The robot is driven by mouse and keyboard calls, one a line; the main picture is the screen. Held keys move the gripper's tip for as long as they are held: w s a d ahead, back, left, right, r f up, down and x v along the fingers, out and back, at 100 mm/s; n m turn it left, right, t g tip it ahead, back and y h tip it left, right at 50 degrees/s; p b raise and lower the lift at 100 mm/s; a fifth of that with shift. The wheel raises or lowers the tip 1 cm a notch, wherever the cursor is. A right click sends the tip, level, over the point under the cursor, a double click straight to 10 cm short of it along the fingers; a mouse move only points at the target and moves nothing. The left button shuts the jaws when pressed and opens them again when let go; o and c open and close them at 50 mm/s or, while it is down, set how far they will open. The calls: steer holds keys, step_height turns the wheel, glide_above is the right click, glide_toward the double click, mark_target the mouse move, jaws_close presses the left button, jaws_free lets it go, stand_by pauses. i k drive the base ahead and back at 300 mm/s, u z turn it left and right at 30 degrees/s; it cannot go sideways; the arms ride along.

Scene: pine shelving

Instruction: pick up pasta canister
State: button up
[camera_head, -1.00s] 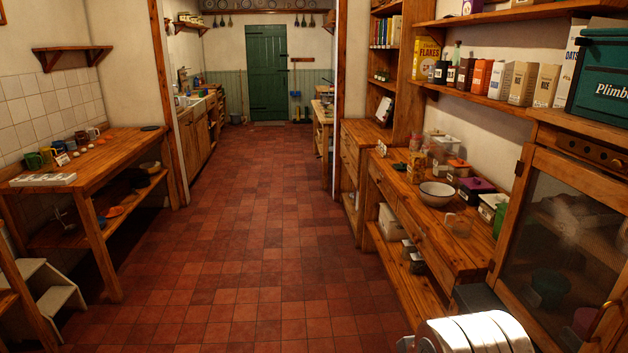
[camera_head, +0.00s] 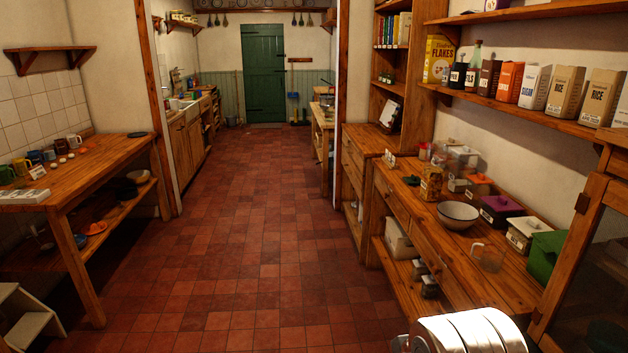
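I cannot pick out a pasta canister for certain. A clear container with a grey lid (camera_head: 463,157) stands at the back of the right-hand wooden counter (camera_head: 452,250), by the wall. An orange-lidded container (camera_head: 480,181) stands in front of it. The contents of both are too small to tell. Part of my own pale rounded arm shows at the bottom right edge. My gripper's fingers are not in view.
The counter also holds a white bowl (camera_head: 458,215), a glass jug (camera_head: 487,257), a purple-lidded box (camera_head: 500,210) and a green box (camera_head: 543,256). A shelf (camera_head: 510,107) with cartons hangs above. The tiled floor (camera_head: 240,230) is clear to the green door (camera_head: 264,75).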

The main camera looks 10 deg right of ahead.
mark_target(436, 157)
steer(key=z, duration=0.15)
steer(key=i, duration=2.1)
steer(key=z, duration=0.35)
steer(key=i, duration=1.3)
steer(key=z, duration=0.2)
